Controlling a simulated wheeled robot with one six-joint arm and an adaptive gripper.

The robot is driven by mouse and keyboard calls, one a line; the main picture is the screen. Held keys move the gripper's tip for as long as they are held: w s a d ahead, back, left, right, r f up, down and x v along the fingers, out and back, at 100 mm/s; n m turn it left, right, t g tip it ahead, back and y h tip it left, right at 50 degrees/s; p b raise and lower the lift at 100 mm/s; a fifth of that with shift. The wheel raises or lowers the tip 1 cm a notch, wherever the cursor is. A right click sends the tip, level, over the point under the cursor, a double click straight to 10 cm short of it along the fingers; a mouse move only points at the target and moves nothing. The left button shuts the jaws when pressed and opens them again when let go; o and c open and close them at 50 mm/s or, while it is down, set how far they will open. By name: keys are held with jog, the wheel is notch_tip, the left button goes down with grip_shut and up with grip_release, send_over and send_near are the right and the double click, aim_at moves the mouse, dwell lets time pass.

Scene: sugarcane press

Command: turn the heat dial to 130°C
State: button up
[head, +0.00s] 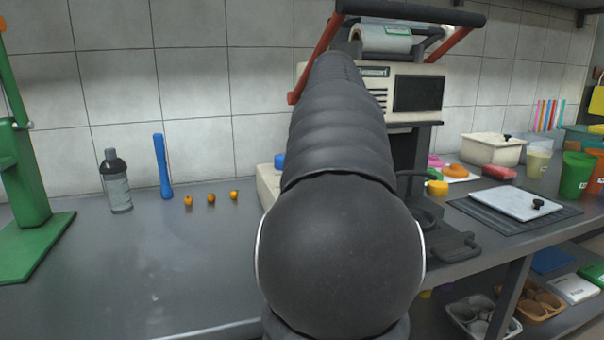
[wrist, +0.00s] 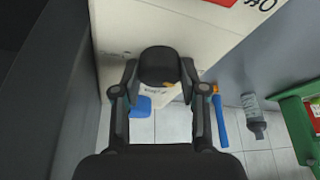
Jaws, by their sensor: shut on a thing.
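The dark, round heat dial (wrist: 159,64) shows in the wrist view on the cream-white machine front (wrist: 165,25). My gripper (wrist: 160,78) is shut on it, one finger at each side of the knob. The printing below the dial is partly covered and too small to read, so I cannot tell the set temperature. In the head view the cream-white machine (head: 378,73) stands behind my arm, which hides the dial and the gripper.
On the counter to the left are a green stand (head: 22,170), a bottle (head: 116,182), a blue muddler (head: 162,166) and small orange fruits (head: 211,198). To the right are a cutting board (head: 500,202), a white box (head: 492,149) and green and orange cups (head: 576,175).

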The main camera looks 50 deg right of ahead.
dwell(0.3)
jog(key=o, duration=1.1)
jog(key=shift+s+r, duration=0.25)
jog(key=shift+r, duration=0.3)
jog(key=v, duration=0.4)
jog(key=shift+s+f, duration=0.1)
jog(key=shift+s, duration=0.2)
jog(key=s, duration=0.7)
jog(key=s+a, duration=0.1)
jog(key=s, duration=0.3)
jog(key=shift+s, duration=0.1)
jog(key=shift+a, duration=0.1)
